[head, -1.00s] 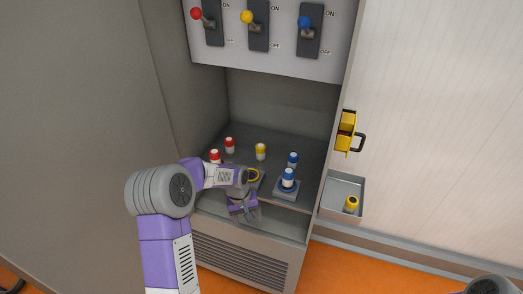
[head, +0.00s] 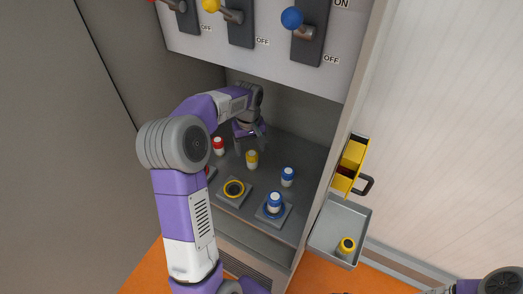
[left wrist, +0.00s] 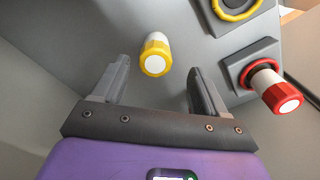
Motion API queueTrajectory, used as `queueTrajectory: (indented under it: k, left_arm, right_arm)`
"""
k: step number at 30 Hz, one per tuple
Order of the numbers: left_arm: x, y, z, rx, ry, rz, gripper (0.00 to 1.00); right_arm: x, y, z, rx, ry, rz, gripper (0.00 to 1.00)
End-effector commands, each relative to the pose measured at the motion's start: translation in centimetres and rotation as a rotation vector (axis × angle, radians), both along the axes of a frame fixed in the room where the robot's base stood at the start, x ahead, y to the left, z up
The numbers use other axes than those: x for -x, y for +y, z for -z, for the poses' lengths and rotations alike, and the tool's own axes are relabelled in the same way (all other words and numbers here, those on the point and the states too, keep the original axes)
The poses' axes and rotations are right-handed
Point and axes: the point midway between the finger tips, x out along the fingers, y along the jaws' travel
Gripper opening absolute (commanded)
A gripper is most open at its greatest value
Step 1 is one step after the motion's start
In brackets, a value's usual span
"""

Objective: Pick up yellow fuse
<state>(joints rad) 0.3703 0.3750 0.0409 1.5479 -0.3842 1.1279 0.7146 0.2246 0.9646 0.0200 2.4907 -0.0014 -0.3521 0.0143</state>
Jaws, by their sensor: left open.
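A yellow and white fuse (head: 252,159) stands upright on the grey cabinet shelf. My left gripper (head: 251,143) is just above and behind it in the head view, open and empty. In the left wrist view the yellow fuse (left wrist: 155,55) lies between the lines of the two open fingers (left wrist: 157,88), a little beyond their tips. The yellow-ringed socket (head: 234,189) on the shelf is empty. My right gripper is not in view.
A blue fuse (head: 274,202) sits in a socket and another blue fuse (head: 287,175) stands behind it. A red fuse (head: 218,146) stands at left. The switch panel (head: 260,50) overhangs the shelf. A yellow holder (head: 351,165) and the grey tray (head: 323,238) are on the door.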

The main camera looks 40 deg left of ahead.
Motion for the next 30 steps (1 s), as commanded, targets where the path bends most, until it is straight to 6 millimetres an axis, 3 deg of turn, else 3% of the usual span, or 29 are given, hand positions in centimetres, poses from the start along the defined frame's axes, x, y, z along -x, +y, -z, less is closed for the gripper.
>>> queueTrajectory:
  k: [15, 25, 30]
  left_arm:
    - [-0.7, -0.4, 6.7, 0.002, 0.004, 0.001, 0.73]
    - [-0.7, -0.4, 7.3, 0.002, 0.001, 0.001, 0.73]
    - [-0.7, -0.4, 7.3, 0.002, 0.001, 0.001, 0.47]
  right_arm:
    - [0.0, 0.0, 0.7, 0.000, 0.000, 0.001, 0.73]
    - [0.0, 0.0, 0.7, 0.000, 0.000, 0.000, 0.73]
    - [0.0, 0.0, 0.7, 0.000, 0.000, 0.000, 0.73]
